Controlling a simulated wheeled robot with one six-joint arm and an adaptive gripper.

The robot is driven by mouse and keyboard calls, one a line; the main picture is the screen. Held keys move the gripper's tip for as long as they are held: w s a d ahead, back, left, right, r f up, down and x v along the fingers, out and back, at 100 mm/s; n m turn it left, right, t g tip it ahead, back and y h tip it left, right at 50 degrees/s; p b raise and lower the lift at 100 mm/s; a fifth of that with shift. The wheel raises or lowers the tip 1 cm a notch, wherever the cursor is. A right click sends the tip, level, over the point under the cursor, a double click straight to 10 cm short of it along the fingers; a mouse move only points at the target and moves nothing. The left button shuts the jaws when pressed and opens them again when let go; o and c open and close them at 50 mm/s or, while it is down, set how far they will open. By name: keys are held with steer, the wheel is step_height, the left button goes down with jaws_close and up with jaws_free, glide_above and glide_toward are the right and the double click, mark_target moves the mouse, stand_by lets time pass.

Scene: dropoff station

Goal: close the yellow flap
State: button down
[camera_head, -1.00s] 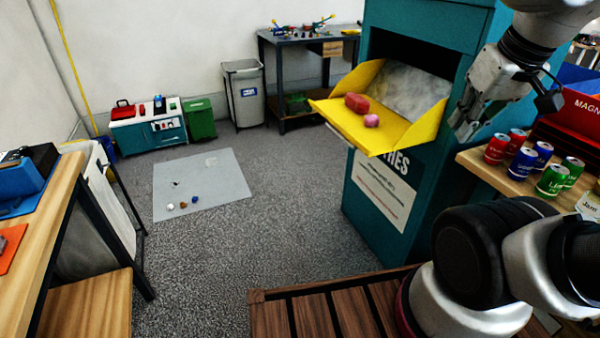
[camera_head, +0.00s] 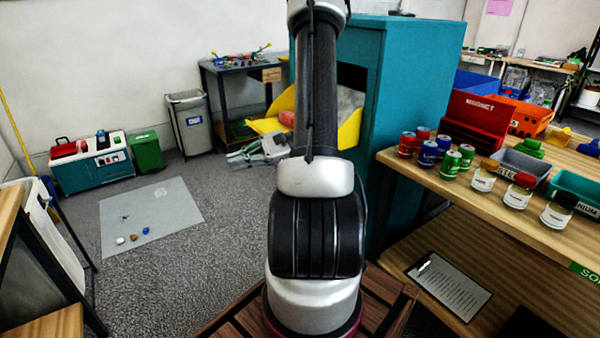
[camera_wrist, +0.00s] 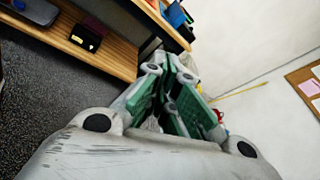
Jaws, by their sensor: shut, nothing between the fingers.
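The yellow flap (camera_head: 349,131) hangs open on the front of the teal bin (camera_head: 412,90) in the head view. A red item (camera_head: 287,118) lies on it. My arm hides much of the flap and the bin's opening. My gripper (camera_head: 235,158) is in front of and below the flap, pointing left. Whether it touches the flap cannot be told. In the wrist view my gripper's fingers (camera_wrist: 172,118) are close together with nothing between them. The flap does not show in that view.
A wooden table (camera_head: 400,164) with several cans and jars stands right of the bin. A grey mat (camera_head: 150,215) with small items lies on the floor at left. A grey waste bin (camera_head: 190,122) and a dark workbench (camera_head: 215,72) stand behind. Open carpet lies left of my arm.

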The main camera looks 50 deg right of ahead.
steer(key=s+d+f+m+t+h, duration=0.3)
steer(key=d+f+m+t+h, duration=0.3)
steer(key=d+f+m+h, duration=0.5)
steer(key=s+d+f+m+t+h, duration=0.3)
steer(key=d+f+m+t+h, duration=0.45)
steer(key=d+f, duration=0.65)
steer(key=w+d+r+m+g, duration=0.1)
steer(key=w+d+r+m, duration=0.1)
steer(key=w+r, duration=0.5)
steer(key=shift+w+d+r, duration=0.2)
steer(key=shift+w+d, duration=0.5)
steer(key=shift+w, duration=0.4)
steer(key=shift+r, duration=0.15)
